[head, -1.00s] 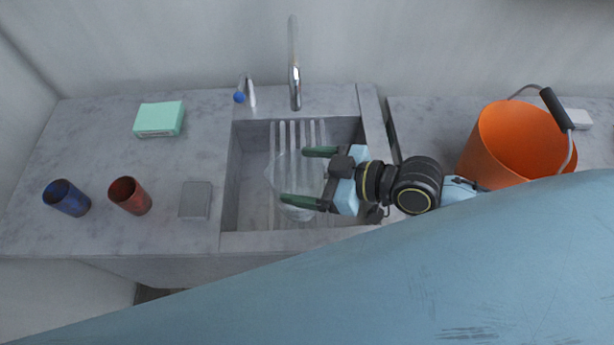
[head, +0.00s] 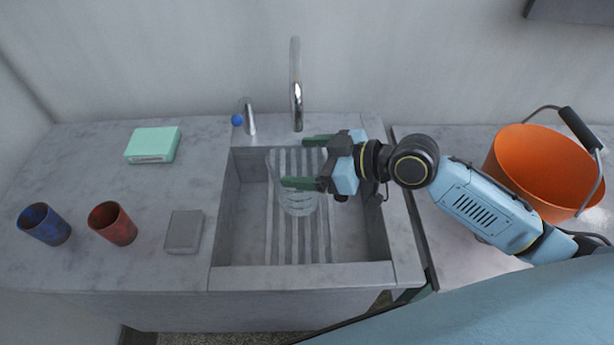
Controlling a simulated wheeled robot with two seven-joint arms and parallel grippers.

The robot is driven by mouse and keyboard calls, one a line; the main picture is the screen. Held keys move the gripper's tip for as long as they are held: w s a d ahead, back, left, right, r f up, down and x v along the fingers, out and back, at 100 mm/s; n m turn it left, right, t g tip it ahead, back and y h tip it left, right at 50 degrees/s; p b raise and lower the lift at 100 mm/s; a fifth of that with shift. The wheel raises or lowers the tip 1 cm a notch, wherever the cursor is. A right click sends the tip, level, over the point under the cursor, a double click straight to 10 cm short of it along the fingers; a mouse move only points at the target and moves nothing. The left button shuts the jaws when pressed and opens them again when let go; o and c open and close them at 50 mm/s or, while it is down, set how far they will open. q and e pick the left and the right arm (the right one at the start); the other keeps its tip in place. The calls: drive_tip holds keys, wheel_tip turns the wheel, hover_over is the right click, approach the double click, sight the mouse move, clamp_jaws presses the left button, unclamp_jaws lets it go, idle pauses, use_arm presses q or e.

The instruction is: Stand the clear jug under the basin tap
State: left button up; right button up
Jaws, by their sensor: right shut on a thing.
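The clear jug (head: 298,203) is see-through and faint; it is in the basin (head: 240,225), over the ribbed rack. My right gripper (head: 304,162) comes in from the right and is shut on the jug, with one green finger on its far side and one on its near side. The curved chrome tap (head: 296,85) rises behind the basin, and its spout end is just behind the gripper in the picture. I cannot tell whether the jug's base touches the rack. My left gripper is not in view.
A blue-tipped lever (head: 245,117) stands left of the tap. On the left counter are a mint box (head: 153,144), a blue cup (head: 44,224), a red cup (head: 112,223) and a grey block (head: 184,231). An orange bucket (head: 545,170) stands on the right.

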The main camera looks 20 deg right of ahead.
drive_tip(key=w+b, duration=0.1)
drive_tip(key=w, duration=0.1)
drive_tip(key=w+d+b, duration=0.1)
drive_tip(key=w, duration=0.1)
drive_tip(key=shift+f, duration=0.15)
drive_tip(key=shift+s+f+b, duration=0.15)
drive_tip(key=shift+f+b, duration=0.35)
drive_tip(key=shift+f, duration=0.05)
drive_tip(key=shift+f+b, duration=0.3)
drive_tip(key=shift+f, duration=0.2)
drive_tip(key=o, duration=1.2)
drive_tip(key=shift+c, duration=0.2)
drive_tip(key=shift+d, duration=0.1)
approach(317, 154)
drive_tip(key=shift+s+d+r+b, duration=0.2)
drive_tip(key=shift+s+d+b, duration=0.1)
drive_tip(key=shift+b, duration=0.1)
